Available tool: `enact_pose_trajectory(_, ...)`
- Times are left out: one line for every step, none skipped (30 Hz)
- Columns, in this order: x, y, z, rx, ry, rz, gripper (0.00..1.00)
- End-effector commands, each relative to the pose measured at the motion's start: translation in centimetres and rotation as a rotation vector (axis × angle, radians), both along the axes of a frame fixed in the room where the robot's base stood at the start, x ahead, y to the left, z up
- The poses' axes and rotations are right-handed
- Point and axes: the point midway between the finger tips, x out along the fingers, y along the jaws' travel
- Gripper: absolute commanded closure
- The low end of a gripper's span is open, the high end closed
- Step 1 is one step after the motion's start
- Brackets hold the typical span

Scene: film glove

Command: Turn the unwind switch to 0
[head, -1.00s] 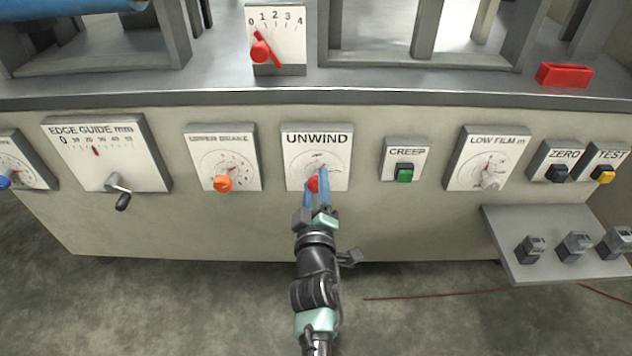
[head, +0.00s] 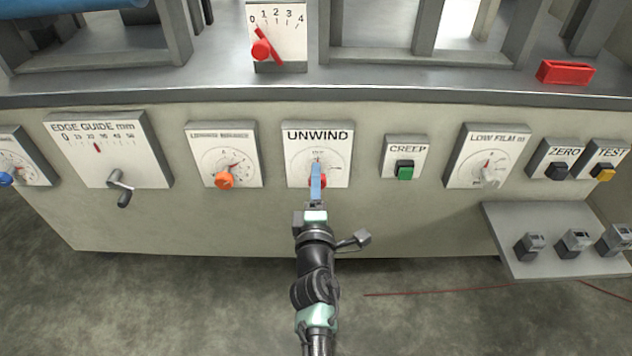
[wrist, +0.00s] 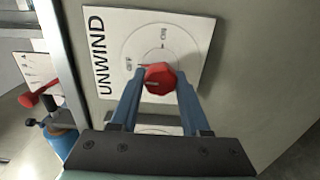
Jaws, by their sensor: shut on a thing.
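The unwind panel (head: 338,166) is a white plate on the front of the machine, with a dial and a red knob. In the wrist view the red knob (wrist: 159,78) sits between the two blue fingers of my gripper (wrist: 157,88), which is shut on it. In the head view my gripper (head: 317,182) covers most of the knob, and its fingers line up one over the other. In the wrist view the dial plate (wrist: 130,22) shows small marks around the knob. They are too small to read surely, so I cannot tell the exact setting.
The creep panel with a green button (head: 404,172) is to the right. A shelf (head: 513,263) with several small devices juts out at the lower right. Floor in front is mostly clear.

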Motion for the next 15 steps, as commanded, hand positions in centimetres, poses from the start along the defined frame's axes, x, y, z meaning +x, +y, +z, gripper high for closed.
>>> enact_pose_trajectory(-0.04, 0.02, -0.11, -0.007, 0.002, 0.0, 1.0)
enact_pose_trajectory(-0.04, 0.02, -0.11, -0.009, 0.002, 0.0, 1.0)
enact_pose_trajectory(-0.04, 0.02, -0.12, -0.012, 0.002, 0.0, 1.0)
enact_pose_trajectory(-0.04, 0.02, -0.12, -0.014, 0.002, 0.0, 1.0)
enact_pose_trajectory(-0.04, 0.01, -0.12, -0.015, 0.002, 0.0, 1.0)
enact_pose_trajectory(-0.04, 0.01, -0.12, -0.016, 0.002, 0.0, 1.0)
enact_pose_trajectory(-0.04, 0.01, -0.12, -0.017, 0.002, 0.0, 1.0)
enact_pose_trajectory(-0.04, 0.01, -0.12, -0.017, 0.002, 0.0, 1.0)
enact_pose_trajectory(-0.04, 0.01, -0.12, -0.017, 0.002, 0.0, 1.0)
enact_pose_trajectory(-0.04, 0.01, -0.12, -0.017, 0.002, 0.0, 1.0)
enact_pose_trajectory(-0.04, 0.01, -0.13, -0.017, 0.002, 0.0, 1.0)
enact_pose_trajectory(-0.04, 0.01, -0.13, -0.017, 0.002, 0.0, 1.0)
enact_pose_trajectory(-0.04, 0.01, -0.12, -0.017, 0.002, 0.0, 1.0)
enact_pose_trajectory(-0.04, 0.01, -0.12, -0.017, 0.002, 0.0, 1.0)
enact_pose_trajectory(-0.04, 0.01, -0.12, -0.017, 0.002, 0.0, 0.5)
